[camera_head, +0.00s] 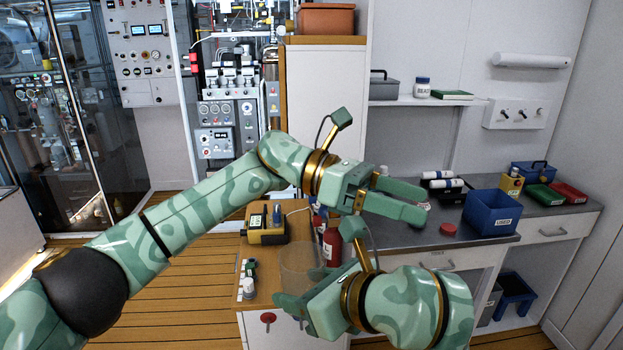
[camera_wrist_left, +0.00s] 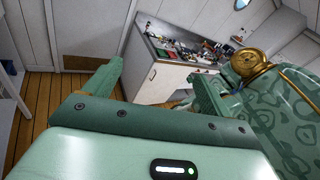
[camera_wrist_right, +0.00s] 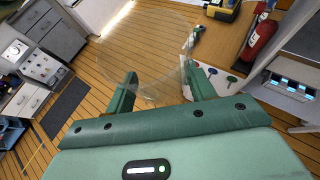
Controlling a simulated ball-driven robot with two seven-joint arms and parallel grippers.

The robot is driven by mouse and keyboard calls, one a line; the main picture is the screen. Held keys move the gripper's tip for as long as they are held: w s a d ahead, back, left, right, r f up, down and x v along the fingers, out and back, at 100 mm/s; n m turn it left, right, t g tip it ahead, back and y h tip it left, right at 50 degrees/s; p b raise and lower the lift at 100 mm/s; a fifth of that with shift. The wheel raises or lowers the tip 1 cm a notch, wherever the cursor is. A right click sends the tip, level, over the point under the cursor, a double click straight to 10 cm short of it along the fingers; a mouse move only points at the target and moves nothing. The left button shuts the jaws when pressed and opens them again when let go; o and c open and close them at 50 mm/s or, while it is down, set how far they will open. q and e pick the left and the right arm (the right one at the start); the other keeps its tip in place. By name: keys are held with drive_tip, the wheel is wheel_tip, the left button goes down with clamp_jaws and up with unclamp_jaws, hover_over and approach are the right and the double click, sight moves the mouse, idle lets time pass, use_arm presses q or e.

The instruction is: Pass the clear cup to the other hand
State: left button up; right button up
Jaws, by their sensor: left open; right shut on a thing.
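The clear cup (camera_head: 299,262) is see-through and stands out only faintly in the head view, at the fingers of my right gripper (camera_head: 292,302). It also shows in the right wrist view (camera_wrist_right: 148,45), between the two fingers of that gripper, which is shut on it. My left gripper (camera_head: 405,202) is open and empty, above and to the right of the cup, with its fingers pointing right over the counter. In the left wrist view, nothing is between the left fingers (camera_wrist_left: 150,85).
A grey counter (camera_head: 480,236) holds a blue bin (camera_head: 491,212), a red lid (camera_head: 448,229) and several bottles. A yellow device (camera_head: 266,234) and a red bottle (camera_head: 332,246) stand close behind the cup. A small white bottle (camera_head: 248,288) is left of it.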

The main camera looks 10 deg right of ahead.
use_arm(q)
drive_tip(key=s+r+m+y, duration=0.2)
drive_tip(key=s+m+y, duration=0.2)
use_arm(e)
drive_tip(key=shift+s, duration=0.1)
use_arm(q)
drive_tip(key=m+t+y, duration=0.4)
drive_tip(key=t+y, duration=0.4)
drive_tip(key=y, duration=0.3)
hover_over(308, 260)
drive_tip(key=s, duration=0.2)
drive_tip(key=f, duration=1)
drive_tip(key=shift+s+a+f, duration=0.1)
drive_tip(key=shift+s+f, duration=0.1)
drive_tip(key=shift+s, duration=0.05)
drive_tip(key=shift+c, duration=0.2)
